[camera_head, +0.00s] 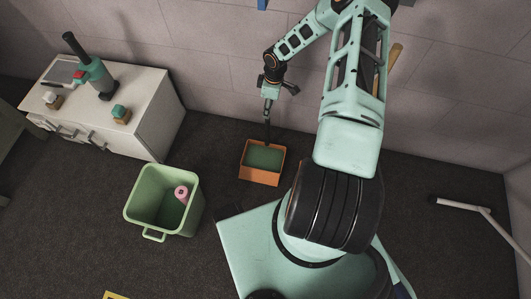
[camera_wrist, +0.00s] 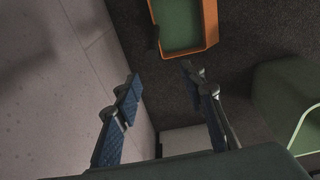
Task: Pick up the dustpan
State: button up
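The dustpan looks to be the orange-rimmed tray with a green inside (camera_head: 263,177), lying on the dark floor near the wall. A thin dark upright piece, likely its handle, shows at its back edge, below my gripper (camera_head: 270,92). In the wrist view the dustpan's orange rim (camera_wrist: 213,22) is at the top, with a short dark piece at its left side. My gripper's two blue-padded fingers (camera_wrist: 160,92) are spread apart with nothing between them. The dustpan lies beyond the fingertips, and I see no contact in the wrist view.
A light green bin (camera_head: 141,211) holding a pink spool (camera_head: 181,193) stands left of the dustpan. A white cabinet (camera_head: 140,117) with several items on top is at the left. The wall (camera_head: 215,60) is close behind my gripper. A white bar (camera_head: 460,205) is at the right.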

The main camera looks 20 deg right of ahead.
aim_at(267, 121)
jog(key=f+b, duration=0.1)
jog(key=f, duration=0.2)
jog(key=w+f+b, duration=0.1)
jog(key=f, duration=0.3)
jog(key=shift+w+d+f, duration=0.1)
jog(key=shift+w+d, duration=0.05)
jog(key=shift+w, duration=0.05)
jog(key=shift+f+b, duration=1.25)
jog(key=shift+f, duration=1.55)
jog(key=shift+r, duration=0.1)
grip_shut()
